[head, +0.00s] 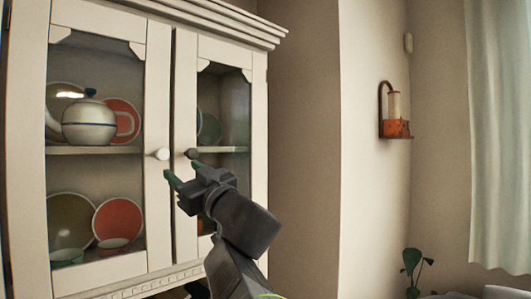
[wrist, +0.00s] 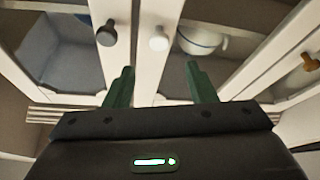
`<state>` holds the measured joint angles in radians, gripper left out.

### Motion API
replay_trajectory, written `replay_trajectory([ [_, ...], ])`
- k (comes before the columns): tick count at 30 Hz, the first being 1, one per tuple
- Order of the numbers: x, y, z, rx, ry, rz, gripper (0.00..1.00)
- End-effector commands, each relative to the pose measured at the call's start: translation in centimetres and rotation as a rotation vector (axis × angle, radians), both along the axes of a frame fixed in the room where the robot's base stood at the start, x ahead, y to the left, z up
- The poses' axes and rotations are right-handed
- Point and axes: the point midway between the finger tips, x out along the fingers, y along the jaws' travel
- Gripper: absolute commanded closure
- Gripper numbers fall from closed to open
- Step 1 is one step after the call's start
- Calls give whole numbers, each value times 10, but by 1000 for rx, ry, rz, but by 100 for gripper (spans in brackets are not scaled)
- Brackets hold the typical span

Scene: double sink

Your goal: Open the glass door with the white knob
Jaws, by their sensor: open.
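The glass door with the white knob (head: 161,154) is the left door (head: 157,215) of a cream cabinet in the head view, and it looks shut. The knob also shows in the wrist view (wrist: 159,39), ahead of the gap between my fingertips. My gripper (head: 184,171) is open and empty, just in front of the cabinet and slightly below knob height. In the wrist view its green fingers (wrist: 160,68) point toward the white knob, apart from it as far as I can tell.
A dark knob (head: 192,153) sits on the right door (head: 259,125), close beside the white one. A teapot (head: 89,122) and plates stand behind the glass. A candle sconce (head: 396,115) hangs on the wall.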

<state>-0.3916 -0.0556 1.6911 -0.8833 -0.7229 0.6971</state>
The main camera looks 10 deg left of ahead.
Motion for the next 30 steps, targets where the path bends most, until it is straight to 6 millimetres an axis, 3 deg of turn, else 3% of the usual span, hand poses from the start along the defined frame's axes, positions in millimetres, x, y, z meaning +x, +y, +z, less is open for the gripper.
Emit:
replay_trajectory([
  [9,37,54,27,-1,1,-1,49],
  [15,53,76,38,-1,0,-2,49],
  [29,60,86,41,-1,1,-4,49],
  [30,60,86,41,-1,1,-4,55],
])
